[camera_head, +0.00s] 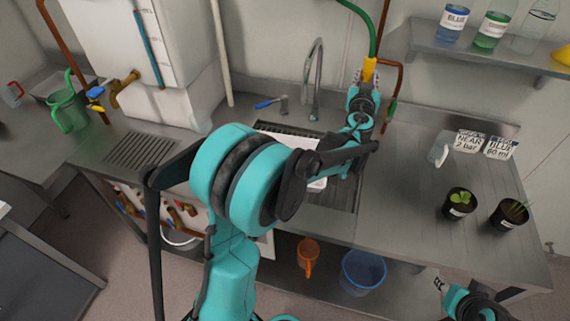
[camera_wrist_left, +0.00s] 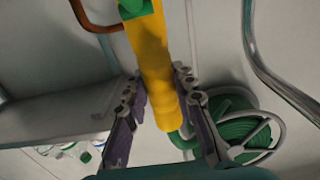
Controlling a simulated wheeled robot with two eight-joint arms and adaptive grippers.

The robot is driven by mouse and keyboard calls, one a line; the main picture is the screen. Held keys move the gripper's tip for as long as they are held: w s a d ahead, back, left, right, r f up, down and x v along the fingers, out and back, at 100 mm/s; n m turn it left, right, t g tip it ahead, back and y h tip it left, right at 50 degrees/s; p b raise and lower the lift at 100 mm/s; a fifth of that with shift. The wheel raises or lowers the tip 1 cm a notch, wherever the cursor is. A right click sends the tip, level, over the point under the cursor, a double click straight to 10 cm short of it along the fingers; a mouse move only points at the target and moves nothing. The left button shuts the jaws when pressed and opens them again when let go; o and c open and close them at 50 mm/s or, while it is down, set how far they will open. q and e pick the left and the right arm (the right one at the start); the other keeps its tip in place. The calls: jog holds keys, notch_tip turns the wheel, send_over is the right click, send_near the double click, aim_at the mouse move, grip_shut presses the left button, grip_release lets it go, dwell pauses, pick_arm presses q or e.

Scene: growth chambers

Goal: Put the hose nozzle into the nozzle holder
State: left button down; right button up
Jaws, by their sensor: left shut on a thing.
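The hose nozzle (camera_head: 370,68) is yellow, with a green hose (camera_head: 374,40) running up from it, above the back of the sink counter. My left gripper (camera_head: 362,88) is shut on the nozzle. In the left wrist view the yellow nozzle (camera_wrist_left: 150,55) lies between the two fingers of my left gripper (camera_wrist_left: 156,78). My right gripper (camera_head: 441,284) shows only in part at the lower right, and its fingers cannot be made out. I cannot pick out the nozzle holder for certain.
A copper pipe (camera_head: 401,70) bends beside the nozzle. A tall faucet (camera_head: 315,75) stands left of it. A shelf (camera_head: 480,58) with bottles is at the upper right. Two potted plants (camera_head: 459,204) (camera_head: 510,214) stand on the counter (camera_head: 410,215). A green hose reel (camera_wrist_left: 240,130) shows in the wrist view.

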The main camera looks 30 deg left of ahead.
pick_arm(q)
jog(key=c, duration=1.2)
grip_release()
jog(key=shift+o, duration=0.2)
jog(key=shift+s, duration=0.1)
jog(key=v, duration=1.2)
jog(key=s+a+f+g+y, duration=0.1)
jog(key=s+a+f+g, duration=0.15)
jog(key=s, duration=0.35)
jog(key=s+a+f+g, duration=0.2)
jog(key=s+a+g, duration=0.15)
jog(key=s, duration=0.25)
jog(key=s+d+f+m+g+h, duration=0.1)
jog(key=s+d+f+g+h, duration=0.1)
jog(key=s+f, duration=0.3)
jog(key=s+d+f+m+g+h, duration=0.2)
jog(key=s+d+f+h, duration=0.2)
jog(key=s, duration=0.8)
jog(key=shift+d+f, duration=0.4)
jog(key=shift+f, duration=0.5)
jog(key=shift+s, duration=0.15)
